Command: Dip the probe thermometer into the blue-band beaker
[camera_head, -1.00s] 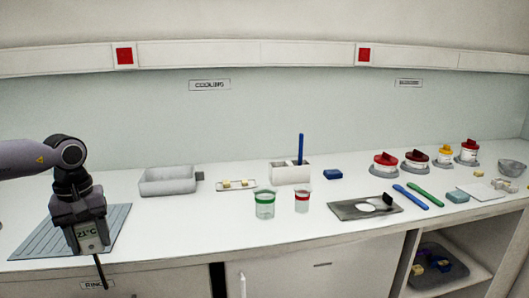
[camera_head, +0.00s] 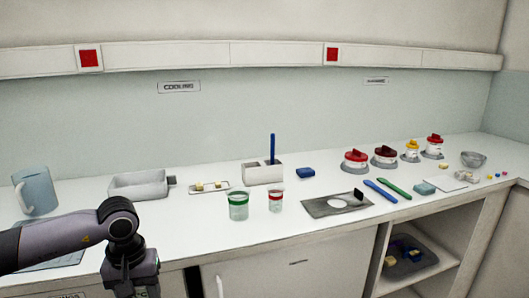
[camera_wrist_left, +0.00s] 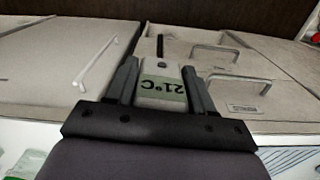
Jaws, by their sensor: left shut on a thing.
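The probe thermometer (camera_wrist_left: 163,88) has a pale body and a display reading 21°C, with a dark probe pointing away from my wrist. My left gripper (camera_wrist_left: 159,68) is shut on its body, one finger on each side. In the head view my left gripper is low at the bottom edge, in front of the counter, and its fingertips are cut off. On the counter stand a green-band beaker (camera_head: 238,207) and, to its right, a smaller red-band beaker (camera_head: 275,201). I see no blue-band beaker in these views. My right gripper is out of view.
A blue-grey jug (camera_head: 38,192) stands at the far left behind a ribbed mat (camera_head: 62,260). A grey tray (camera_head: 138,187), a white holder (camera_head: 262,176) with a blue stick, and a dark plate (camera_head: 318,207) surround the beakers. Cabinet fronts lie below the counter edge.

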